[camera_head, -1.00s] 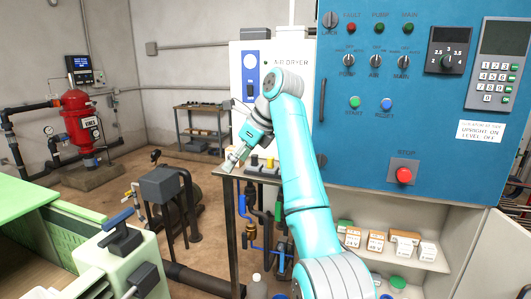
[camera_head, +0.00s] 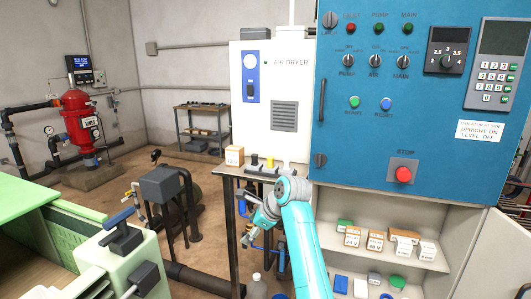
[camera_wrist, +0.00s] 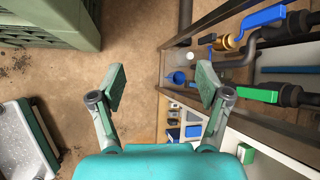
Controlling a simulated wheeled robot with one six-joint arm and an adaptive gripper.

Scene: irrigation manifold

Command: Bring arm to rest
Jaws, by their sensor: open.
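My gripper (camera_head: 247,230) hangs low in front of the dark table frame in the head view, below the table top. In the wrist view my gripper (camera_wrist: 163,88) points down toward the brown floor. Its two fingers are spread apart with nothing between them. My turquoise arm (camera_head: 305,245) is folded low in front of the white shelf cabinet.
A blue control panel (camera_head: 405,110) stands at the right above open shelves with small boxes (camera_head: 375,240). Valves and pipes (camera_wrist: 255,35) lie right of my gripper. A green cabinet (camera_head: 65,225) stands left.

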